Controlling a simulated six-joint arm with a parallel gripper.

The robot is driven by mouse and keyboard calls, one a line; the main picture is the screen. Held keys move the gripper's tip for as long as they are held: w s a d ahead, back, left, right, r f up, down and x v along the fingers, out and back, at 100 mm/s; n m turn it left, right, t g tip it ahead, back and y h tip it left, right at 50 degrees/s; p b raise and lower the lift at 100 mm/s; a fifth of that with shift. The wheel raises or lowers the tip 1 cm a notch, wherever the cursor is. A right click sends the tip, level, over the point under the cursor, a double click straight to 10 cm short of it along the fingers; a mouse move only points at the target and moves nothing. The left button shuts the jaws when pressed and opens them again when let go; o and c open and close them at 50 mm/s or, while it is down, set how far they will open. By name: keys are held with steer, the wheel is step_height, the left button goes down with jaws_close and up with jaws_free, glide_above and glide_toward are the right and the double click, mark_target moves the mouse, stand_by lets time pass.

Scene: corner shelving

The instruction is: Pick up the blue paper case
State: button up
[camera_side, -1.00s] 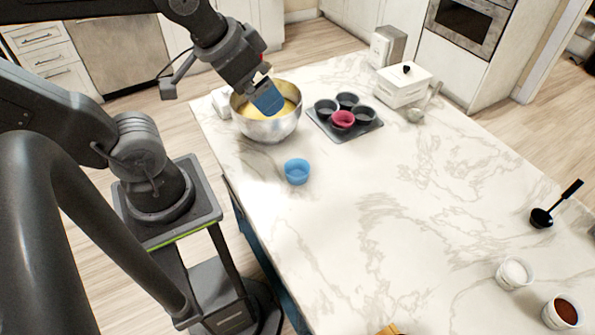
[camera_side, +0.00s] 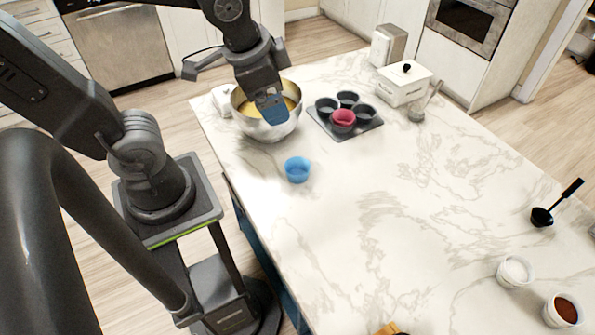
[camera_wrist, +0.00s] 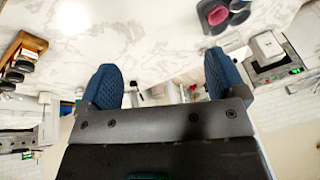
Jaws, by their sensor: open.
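The blue paper case (camera_side: 298,169) stands upright and empty on the marble counter near its left edge, in front of the metal bowl. It does not show in the wrist view. My gripper (camera_side: 272,112) is over the near side of the bowl, behind and left of the blue case and apart from it. In the wrist view its two blue fingers (camera_wrist: 163,82) are wide apart with nothing between them.
A metal bowl (camera_side: 270,132) with yellow contents is beneath my gripper. A muffin tray (camera_side: 346,136) with dark cups and a pink case (camera_side: 343,117) lies to its right. A white lidded box (camera_side: 403,86) stands farther back. The counter right of the blue case is clear.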

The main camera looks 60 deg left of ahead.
steer(key=w+f+m+g+y, duration=0.2)
steer(key=w+f+m+g, duration=0.15)
steer(key=f+m, duration=0.3)
steer(key=m+y, duration=0.2)
steer(key=m, duration=0.6)
glide_toward(298, 169)
steer(key=shift+s+a+f+g, duration=0.15)
steer(key=shift+s+f, duration=0.1)
steer(key=shift+f, duration=0.15)
steer(key=shift+s+d+f+g, duration=0.1)
steer(key=shift+s+f, duration=0.1)
steer(key=shift+f, duration=0.2)
steer(key=shift+x, duration=2.75)
steer(key=shift+w, duration=0.15)
steer(key=c, duration=0.9)
